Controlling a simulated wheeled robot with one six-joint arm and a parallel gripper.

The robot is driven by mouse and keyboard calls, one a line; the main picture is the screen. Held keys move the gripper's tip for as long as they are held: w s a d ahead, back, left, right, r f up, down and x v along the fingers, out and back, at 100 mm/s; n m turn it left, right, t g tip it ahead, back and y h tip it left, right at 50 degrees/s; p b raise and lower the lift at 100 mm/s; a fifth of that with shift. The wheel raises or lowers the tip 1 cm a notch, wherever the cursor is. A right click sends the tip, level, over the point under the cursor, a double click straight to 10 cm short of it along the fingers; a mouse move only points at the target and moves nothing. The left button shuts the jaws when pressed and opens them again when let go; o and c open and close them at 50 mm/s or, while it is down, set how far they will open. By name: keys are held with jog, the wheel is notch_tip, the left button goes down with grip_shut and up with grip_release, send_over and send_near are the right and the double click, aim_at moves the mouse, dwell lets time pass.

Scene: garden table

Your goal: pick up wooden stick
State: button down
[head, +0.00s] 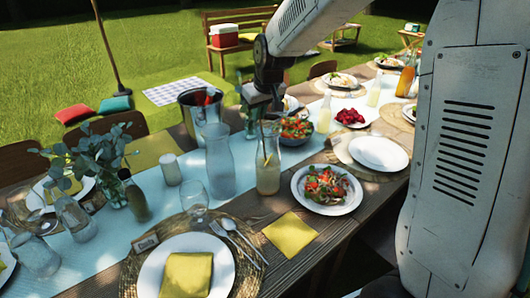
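My gripper (262,98) is dark and points down above the middle of the table. It is over a glass carafe (268,172) of pale yellow liquid. A thin, light upright shape (265,140) shows at the carafe's neck, just below my gripper. It may be the wooden stick, but it is too small to be sure. I cannot tell whether my gripper touches it. The fingers are small and dark, so their opening is unclear.
A clear glass carafe (219,165) and a metal bucket (201,112) stand to the left. A salad bowl (295,130) and a salad plate (326,190) are to the right. A yellow napkin (289,235) lies in front. A leafy vase (110,180) stands at far left.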

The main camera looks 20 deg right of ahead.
dwell(0.4)
notch_tip(320, 180, up, 28)
dwell(0.5)
jog(key=shift+s, duration=0.1)
jog(key=shift+s+d+t+y, duration=0.2)
jog(key=shift+s+d+t, duration=0.2)
jog(key=shift+s, duration=0.35)
jog(key=shift+s+d+t+y, duration=0.2)
jog(key=shift+s+d+t, duration=0.2)
jog(key=shift+s, duration=0.35)
jog(key=shift+f, duration=0.1)
